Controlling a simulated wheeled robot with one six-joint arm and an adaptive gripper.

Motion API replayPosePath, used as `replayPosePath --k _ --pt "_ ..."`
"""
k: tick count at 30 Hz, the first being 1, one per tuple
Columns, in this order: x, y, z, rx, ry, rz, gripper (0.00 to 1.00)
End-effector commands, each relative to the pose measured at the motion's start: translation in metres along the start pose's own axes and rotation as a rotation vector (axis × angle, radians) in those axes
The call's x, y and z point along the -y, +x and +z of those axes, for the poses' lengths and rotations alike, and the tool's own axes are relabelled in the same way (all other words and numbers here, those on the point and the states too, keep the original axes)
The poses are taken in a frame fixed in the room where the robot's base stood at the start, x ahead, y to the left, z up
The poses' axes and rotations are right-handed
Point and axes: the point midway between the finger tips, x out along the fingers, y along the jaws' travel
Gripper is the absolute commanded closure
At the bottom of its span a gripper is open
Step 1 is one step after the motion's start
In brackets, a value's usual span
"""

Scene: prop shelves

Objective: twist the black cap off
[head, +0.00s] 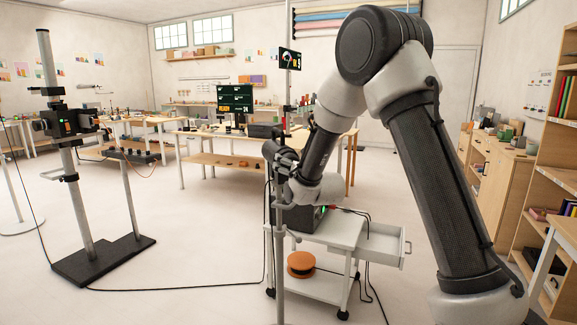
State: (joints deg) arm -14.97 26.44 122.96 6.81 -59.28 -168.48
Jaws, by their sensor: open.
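My arm comes down from the upper right and its wrist ends near the picture's middle. My gripper (284,161) is the small dark shape there, open, with its fingers hard to make out. It is beside the top of a thin grey pole (280,255) and a dark device (268,149), and the parts overlap. I see nothing held in it. I cannot pick out the black cap; it may be hidden by the wrist or too small to tell.
A white trolley (335,232) with an open drawer (388,247) and an orange reel (300,263) stands below the wrist. Cables hang around it. A camera stand (85,215) is at left, a workbench (215,133) behind, a wooden shelf (553,170) at right. Floor at centre left is mostly clear.

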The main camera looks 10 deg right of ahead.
Motion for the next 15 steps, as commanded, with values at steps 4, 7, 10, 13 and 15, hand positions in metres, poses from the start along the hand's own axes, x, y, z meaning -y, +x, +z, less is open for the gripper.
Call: replayPosePath --k 4,7,10,13,15 --pt "0.0 -0.02 0.0 -0.002 0.0 0.0 0.11" --pt "0.0 -0.042 0.0 -0.002 0.0 0.0 0.11" --pt "0.0 -0.065 0.0 -0.002 0.0 0.0 0.11" --pt "0.0 -0.086 0.0 -0.002 0.0 0.0 0.11" --pt "0.0 -0.098 0.0 0.0 0.0 0.0 0.11"
